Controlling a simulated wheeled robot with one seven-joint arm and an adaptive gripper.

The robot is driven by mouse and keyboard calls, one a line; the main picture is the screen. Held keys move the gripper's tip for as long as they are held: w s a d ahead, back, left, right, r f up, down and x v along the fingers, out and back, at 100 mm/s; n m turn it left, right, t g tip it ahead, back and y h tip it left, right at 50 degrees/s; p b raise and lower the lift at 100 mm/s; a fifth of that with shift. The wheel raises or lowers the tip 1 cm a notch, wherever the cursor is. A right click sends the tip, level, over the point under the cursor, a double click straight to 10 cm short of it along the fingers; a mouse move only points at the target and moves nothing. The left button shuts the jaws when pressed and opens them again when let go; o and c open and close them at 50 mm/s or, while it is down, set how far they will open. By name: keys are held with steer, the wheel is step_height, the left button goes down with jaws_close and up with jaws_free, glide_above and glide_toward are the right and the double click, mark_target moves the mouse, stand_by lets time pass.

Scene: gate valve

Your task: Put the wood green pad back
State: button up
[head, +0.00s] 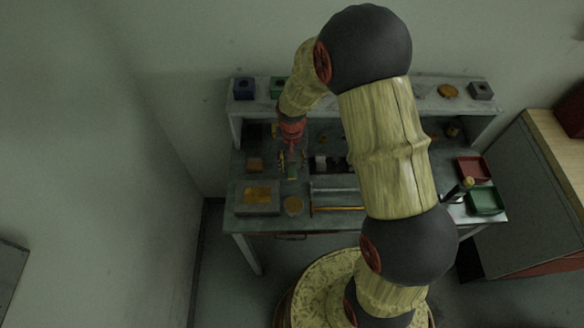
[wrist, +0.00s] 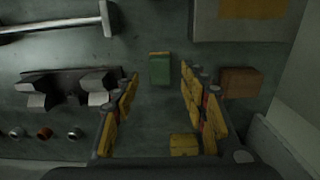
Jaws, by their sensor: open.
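The green pad (wrist: 160,68), a small green block with a thin wood-coloured edge, lies on the grey bench top in the wrist view. In the head view it shows small (head: 292,172), just in front of my gripper (head: 291,159). In the wrist view my gripper (wrist: 160,84) is open, with yellow-padded fingers on either side and nothing held between them. The pad lies just beyond the fingertips, roughly centred between them. The height of the fingers above the bench is hard to tell.
A brown block (wrist: 240,82) lies right of the fingers in the wrist view. A grey box with a yellow top (head: 257,196) stands at the bench's front left. Metal V-shaped blocks (wrist: 68,88) lie left of the fingers. Red (head: 473,168) and green (head: 485,201) trays stand at right.

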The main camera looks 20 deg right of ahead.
step_height(320, 180, up, 8)
step_height(320, 180, up, 8)
steer(key=f+t, duration=0.1)
glide_above(292, 170)
steer(key=s, duration=0.2)
steer(key=s+r+n+t, duration=0.2)
steer(key=s+r, duration=0.4)
steer(key=r, duration=0.5)
steer(key=s+r+n+t, duration=0.1)
steer(key=s+r+t, duration=0.1)
steer(key=s+r, duration=0.6)
steer(key=s, duration=0.6)
steer(key=shift+n+t, duration=0.3)
steer(key=shift+w+r, duration=0.1)
step_height(292, 170, down, 11)
steer(key=b, duration=1.1)
steer(key=shift+f, duration=0.2)
